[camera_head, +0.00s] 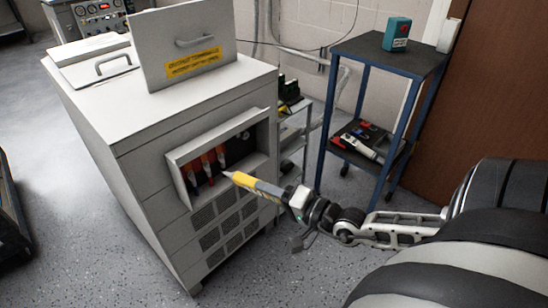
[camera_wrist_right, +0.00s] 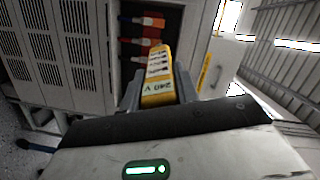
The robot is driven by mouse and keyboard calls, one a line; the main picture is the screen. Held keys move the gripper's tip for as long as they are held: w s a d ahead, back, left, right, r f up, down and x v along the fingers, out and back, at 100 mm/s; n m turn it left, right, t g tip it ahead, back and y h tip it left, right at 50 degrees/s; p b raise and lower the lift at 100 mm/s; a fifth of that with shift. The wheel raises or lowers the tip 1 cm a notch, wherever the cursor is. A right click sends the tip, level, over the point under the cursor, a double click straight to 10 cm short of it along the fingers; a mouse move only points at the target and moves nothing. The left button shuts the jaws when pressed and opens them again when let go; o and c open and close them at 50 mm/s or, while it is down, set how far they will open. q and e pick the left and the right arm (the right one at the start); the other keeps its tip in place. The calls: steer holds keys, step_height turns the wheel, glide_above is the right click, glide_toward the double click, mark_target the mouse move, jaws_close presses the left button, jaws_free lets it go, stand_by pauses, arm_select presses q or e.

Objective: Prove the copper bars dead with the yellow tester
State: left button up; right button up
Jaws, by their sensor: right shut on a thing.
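The yellow tester (camera_head: 252,184) is in my right gripper (camera_head: 290,198), which is shut on it. Its tip points at the open recess in the cabinet's side. In the right wrist view the tester (camera_wrist_right: 157,75) sits between the fingers, with "240 V" on its body. The copper bars (camera_head: 206,165) are in the recess, side by side, with orange, red and white parts. They also show in the right wrist view (camera_wrist_right: 140,42). The tip appears just at the opening's lower right; I cannot tell whether it touches a bar. My left gripper is not in view.
The pale cabinet (camera_head: 90,110) has a raised panel with a yellow label (camera_head: 194,62) on top. A blue-framed cart (camera_head: 365,75) at the right holds a teal box (camera_head: 397,33) above and tools (camera_head: 362,142) below.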

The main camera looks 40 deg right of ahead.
mark_target(249, 177)
steer(key=shift+w+d+f, duration=0.1)
steer(key=shift+d+f, duration=0.45)
steer(key=shift+d+r+b+x, duration=0.15)
steer(key=shift+b+x, duration=0.2)
steer(key=shift+x, duration=0.55)
steer(key=shift+d+b+x, duration=0.15)
steer(key=shift+b+x, duration=0.25)
steer(key=shift+x, duration=0.45)
steer(key=shift+d+r+b+x, duration=0.15)
steer(key=shift+b+x, duration=0.2)
steer(key=shift+x, duration=0.55)
steer(key=shift+w, duration=0.95)
steer(key=shift+w+a+b, duration=0.1)
steer(key=shift+w+b, duration=0.15)
steer(key=shift+b, duration=0.05)
steer(key=shift+w, duration=0.1)
steer(key=shift+w, duration=0.4)
